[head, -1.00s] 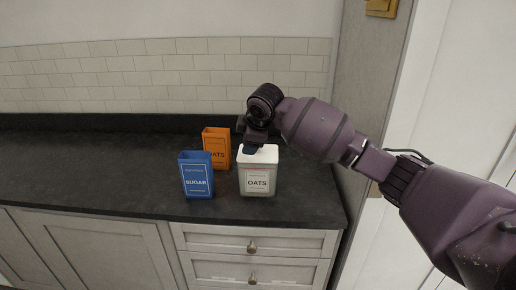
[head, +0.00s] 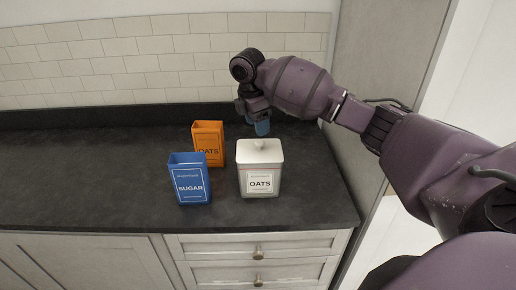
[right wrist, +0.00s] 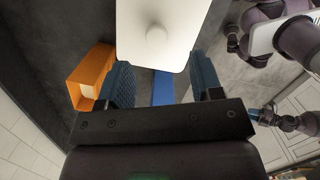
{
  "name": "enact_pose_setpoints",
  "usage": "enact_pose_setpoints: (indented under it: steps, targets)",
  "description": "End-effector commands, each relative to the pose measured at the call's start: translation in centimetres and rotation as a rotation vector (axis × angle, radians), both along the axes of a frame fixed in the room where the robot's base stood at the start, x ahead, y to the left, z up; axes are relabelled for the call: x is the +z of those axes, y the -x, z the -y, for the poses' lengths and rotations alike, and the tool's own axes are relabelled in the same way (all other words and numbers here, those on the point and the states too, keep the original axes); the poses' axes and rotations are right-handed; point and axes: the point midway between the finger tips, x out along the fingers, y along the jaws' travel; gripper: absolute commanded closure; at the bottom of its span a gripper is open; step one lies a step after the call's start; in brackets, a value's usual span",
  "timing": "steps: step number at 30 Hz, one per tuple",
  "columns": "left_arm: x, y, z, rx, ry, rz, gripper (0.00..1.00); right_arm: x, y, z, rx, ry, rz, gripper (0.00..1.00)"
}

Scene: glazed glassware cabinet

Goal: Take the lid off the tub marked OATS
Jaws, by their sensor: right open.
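The white tub marked OATS (head: 259,183) stands upright on the dark counter. Its white lid (head: 260,154), with a round knob (head: 260,145), sits on top. My right gripper (head: 260,125) is open and empty, above and behind the lid, apart from the knob. In the right wrist view its two blue fingers (right wrist: 163,84) are spread, and the lid shows at the top, partly cut off by the frame. What seems to be my left gripper (right wrist: 258,114) shows small at the right of that view; its jaws are unclear.
An orange box marked OATS (head: 208,146) stands left of the tub, set further back. A blue box marked SUGAR (head: 189,180) stands in front of it. A tiled wall (head: 120,70) rises behind. The counter's left part (head: 80,170) is clear.

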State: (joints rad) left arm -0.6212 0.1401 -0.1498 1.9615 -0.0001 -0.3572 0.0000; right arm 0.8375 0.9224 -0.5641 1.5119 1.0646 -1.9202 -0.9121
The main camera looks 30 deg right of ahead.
Motion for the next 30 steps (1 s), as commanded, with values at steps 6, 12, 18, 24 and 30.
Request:
enact_pose_setpoints:
  steps: [6, 12, 18, 24, 30]
  targets:
    - [0.1, -0.1, 0.0, -0.001, 0.0, 0.0, 0.57, -1.9, 0.0, 0.3, 0.001, -0.001, 0.0, 0.4]
    - [0.7, -0.4, 0.1, -0.003, 0.0, 0.006, 0.57, -3.5, 0.0, 0.5, -0.001, 0.0, -0.003, 0.4]
    - [1.0, -0.2, 0.0, -0.003, 0.0, 0.003, 0.57, -6.2, -0.2, 0.8, 0.0, -0.001, -0.001, 0.4]
    - [0.9, -0.1, 0.0, -0.001, 0.0, -0.001, 0.57, -7.2, -0.2, 1.0, 0.0, -0.001, 0.002, 0.4]
    - [0.8, 0.1, 0.0, -0.001, 0.0, -0.004, 0.57, -7.2, -0.2, 1.0, 0.0, -0.001, 0.002, 0.43]
